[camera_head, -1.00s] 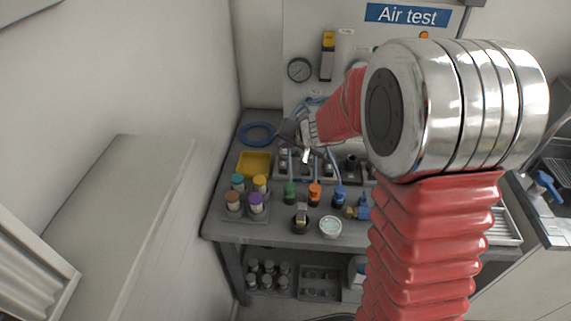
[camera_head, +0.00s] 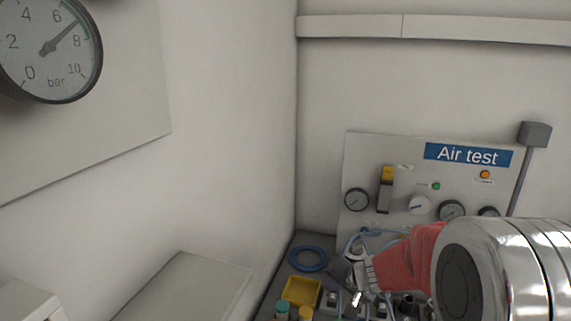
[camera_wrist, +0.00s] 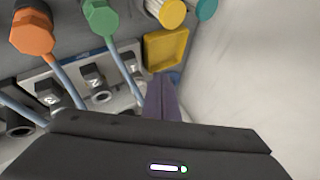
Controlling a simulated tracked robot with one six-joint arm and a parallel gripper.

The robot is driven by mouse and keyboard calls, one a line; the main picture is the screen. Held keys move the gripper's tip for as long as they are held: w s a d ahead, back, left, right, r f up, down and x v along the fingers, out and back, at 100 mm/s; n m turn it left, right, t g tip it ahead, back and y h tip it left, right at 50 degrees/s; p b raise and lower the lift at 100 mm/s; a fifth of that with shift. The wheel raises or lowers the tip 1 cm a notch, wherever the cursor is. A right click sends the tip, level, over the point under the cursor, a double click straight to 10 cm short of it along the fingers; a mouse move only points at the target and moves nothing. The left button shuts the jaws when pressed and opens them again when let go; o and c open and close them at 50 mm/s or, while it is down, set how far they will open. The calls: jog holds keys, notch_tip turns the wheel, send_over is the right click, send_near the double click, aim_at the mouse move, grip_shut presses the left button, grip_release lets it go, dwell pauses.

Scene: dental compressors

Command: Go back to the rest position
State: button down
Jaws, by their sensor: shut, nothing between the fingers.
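My gripper (camera_head: 342,272) is at the end of my red-sleeved arm, above the back part of the bench in the head view. In the wrist view its dark fingers (camera_wrist: 161,98) are together with nothing visible between them. They point toward the yellow tray (camera_wrist: 166,48), beside a row of numbered sockets. The yellow tray also shows in the head view (camera_head: 302,291), left of and below the gripper. My silver arm joint hides the right part of the bench.
The air test panel (camera_head: 430,180) stands behind the bench. An orange connector (camera_wrist: 33,30) and a green connector (camera_wrist: 101,18) have hoses. A large gauge (camera_head: 50,45) is on the left wall.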

jog(key=s+a+r+n+g, duration=0.2)
jog(key=s, duration=0.7)
jog(key=s+a+r+n+g, duration=0.1)
jog(key=s+r+g, duration=0.1)
jog(key=s, duration=0.7)
jog(key=s+d+r+n+t+h, duration=0.1)
jog(key=s+d+r+h, duration=0.1)
jog(key=s+r, duration=0.3)
jog(key=s+d+r+n+h, duration=0.1)
jog(key=s+r, duration=0.4)
jog(key=s, duration=0.5)
jog(key=shift+d+n+t+h, duration=0.4)
jog(key=shift+d+n, duration=0.2)
jog(key=shift+d, duration=0.65)
